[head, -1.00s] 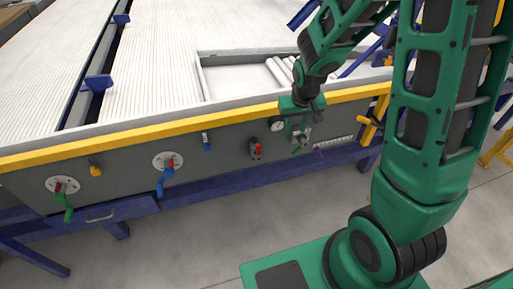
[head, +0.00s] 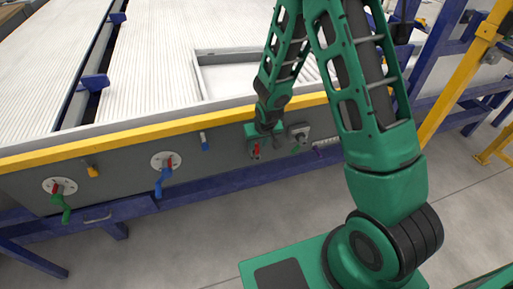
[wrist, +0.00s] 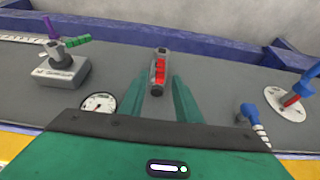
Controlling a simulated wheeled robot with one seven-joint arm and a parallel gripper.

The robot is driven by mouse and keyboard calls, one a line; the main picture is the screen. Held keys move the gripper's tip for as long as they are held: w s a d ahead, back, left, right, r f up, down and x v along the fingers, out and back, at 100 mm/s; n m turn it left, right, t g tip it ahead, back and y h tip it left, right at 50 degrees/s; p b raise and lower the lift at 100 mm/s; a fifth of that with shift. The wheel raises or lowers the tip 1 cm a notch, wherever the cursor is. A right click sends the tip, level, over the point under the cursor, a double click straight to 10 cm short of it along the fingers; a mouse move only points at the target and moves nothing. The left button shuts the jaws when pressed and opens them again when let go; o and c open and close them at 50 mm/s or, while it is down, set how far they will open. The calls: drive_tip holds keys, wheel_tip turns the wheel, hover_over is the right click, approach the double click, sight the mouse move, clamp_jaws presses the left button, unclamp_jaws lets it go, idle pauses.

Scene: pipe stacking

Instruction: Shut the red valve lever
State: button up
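The red valve lever (wrist: 161,75) sits on a small grey fitting on the grey panel, in the upper middle of the wrist view. It also shows in the head view (head: 256,151), just below my gripper (head: 262,142), which partly covers the fitting. In the wrist view my gripper (wrist: 158,84) has its two green fingers spread, one on each side of the lever, with gaps on both sides. Nothing is held. I cannot tell how far the fingertips reach past the lever.
A blue-handled valve (wrist: 305,80) and a blue fitting (wrist: 250,112) are to the right. A yellow rail (head: 120,134) tops the panel.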

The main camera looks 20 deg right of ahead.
sight(257, 145)
drive_tip(key=shift+x, duration=2.4)
clamp_jaws()
